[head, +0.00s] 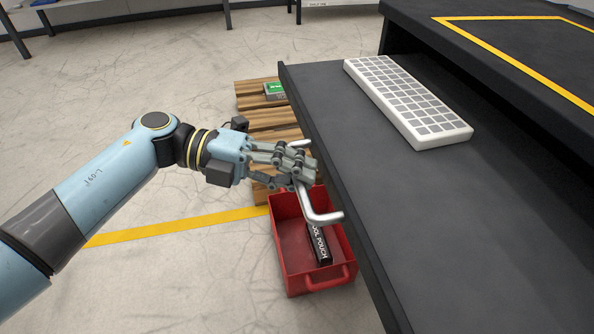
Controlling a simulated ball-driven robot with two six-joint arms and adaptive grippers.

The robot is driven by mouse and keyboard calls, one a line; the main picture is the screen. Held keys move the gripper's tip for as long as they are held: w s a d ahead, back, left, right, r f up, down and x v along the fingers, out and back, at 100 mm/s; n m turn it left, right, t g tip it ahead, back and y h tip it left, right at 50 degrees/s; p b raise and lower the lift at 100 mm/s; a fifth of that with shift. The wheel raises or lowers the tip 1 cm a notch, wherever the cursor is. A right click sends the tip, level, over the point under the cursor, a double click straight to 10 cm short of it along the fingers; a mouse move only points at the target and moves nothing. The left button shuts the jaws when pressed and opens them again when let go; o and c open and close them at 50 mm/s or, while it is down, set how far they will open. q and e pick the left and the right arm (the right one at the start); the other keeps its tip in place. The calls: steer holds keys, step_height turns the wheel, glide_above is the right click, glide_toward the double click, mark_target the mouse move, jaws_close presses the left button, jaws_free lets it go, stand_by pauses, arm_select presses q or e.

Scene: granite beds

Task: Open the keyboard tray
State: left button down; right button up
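The keyboard tray (345,180) is a dark grey slab that stands well out from under the black desk top (480,45). A white keyboard (408,100) lies on it. A pale metal handle (322,212) is on the tray's left-hand edge. My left gripper (298,165) is at the handle, its grey fingers closed around the middle of the bar and hiding part of it. My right gripper is not in view.
A red bin (283,262) holding a black pouch (319,243) stands on the floor below the handle. A wooden pallet (255,95) with a green-and-white box (274,90) lies behind it. A yellow floor line (180,228) crosses open floor at left.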

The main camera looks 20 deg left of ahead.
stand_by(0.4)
arm_select(q)
steer(key=s+a+p, duration=0.1)
steer(key=s+a, duration=0.2)
steer(key=a, duration=0.2)
steer(key=shift+s, duration=0.3)
steer(key=c, duration=1.6)
jaws_free()
steer(key=shift+w+f, duration=0.1)
steer(key=shift+o, duration=0.2)
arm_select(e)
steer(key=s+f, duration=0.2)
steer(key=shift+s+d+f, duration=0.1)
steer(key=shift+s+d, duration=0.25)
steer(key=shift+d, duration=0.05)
arm_select(q)
steer(key=v, duration=1.2)
